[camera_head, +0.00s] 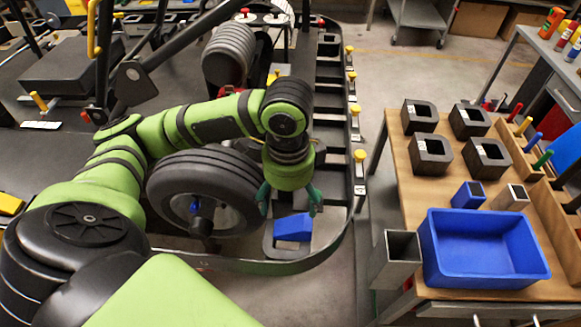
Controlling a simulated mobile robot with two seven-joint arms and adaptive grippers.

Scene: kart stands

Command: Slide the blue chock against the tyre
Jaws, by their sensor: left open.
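The blue chock (293,227) sits on a grey plate to the right of the near black tyre (190,172). A gap shows between the chock and the tyre in this view. My left gripper (289,203) points down just above and behind the chock. Its green fingers are spread apart, one to each side of the chock's top, and the left finger is near the tyre's right side. Whether the fingers touch the chock cannot be told. My right gripper is not in view.
A dark curved rail (345,205) with yellow-capped posts runs around the stand's right side. A wooden workbench (407,180) at the right bears several black blocks, a blue bin (485,282) and a small blue tube (468,195).

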